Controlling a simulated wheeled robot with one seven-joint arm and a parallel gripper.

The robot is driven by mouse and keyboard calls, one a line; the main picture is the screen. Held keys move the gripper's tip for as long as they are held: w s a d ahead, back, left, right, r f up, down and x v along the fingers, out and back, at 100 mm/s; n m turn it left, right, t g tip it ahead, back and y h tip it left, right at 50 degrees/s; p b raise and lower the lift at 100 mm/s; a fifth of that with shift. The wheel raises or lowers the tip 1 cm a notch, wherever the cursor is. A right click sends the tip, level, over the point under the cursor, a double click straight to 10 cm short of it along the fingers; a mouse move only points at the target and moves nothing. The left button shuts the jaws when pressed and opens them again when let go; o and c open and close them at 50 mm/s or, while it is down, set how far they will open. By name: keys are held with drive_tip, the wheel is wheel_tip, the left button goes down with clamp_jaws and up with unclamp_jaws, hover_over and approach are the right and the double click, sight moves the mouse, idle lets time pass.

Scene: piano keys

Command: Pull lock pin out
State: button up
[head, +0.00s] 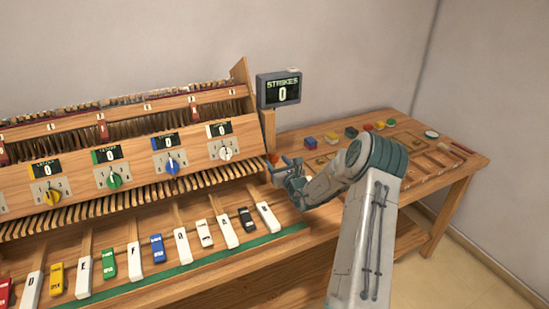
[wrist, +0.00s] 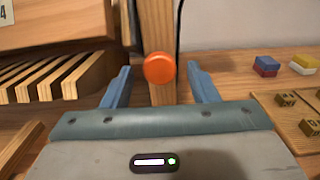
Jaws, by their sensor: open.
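The lock pin appears as a round orange knob (wrist: 160,68) in the wrist view, in front of a vertical wooden post (wrist: 158,25). In the head view the orange knob (head: 273,158) is small and partly hidden by my gripper (head: 281,166). In the wrist view my gripper (wrist: 160,85) is open, with one blue finger on each side of the knob. There is a gap between each finger and the knob. The pin's shaft is hidden behind the knob.
The piano cabinet with dials (head: 112,180) and coloured keys (head: 135,262) fills the left. A strikes display (head: 279,89) stands above the post. The side table (head: 455,175) on the right holds coloured blocks (head: 309,142) and trays.

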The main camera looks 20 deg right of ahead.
drive_tip(key=shift+w, duration=1.45)
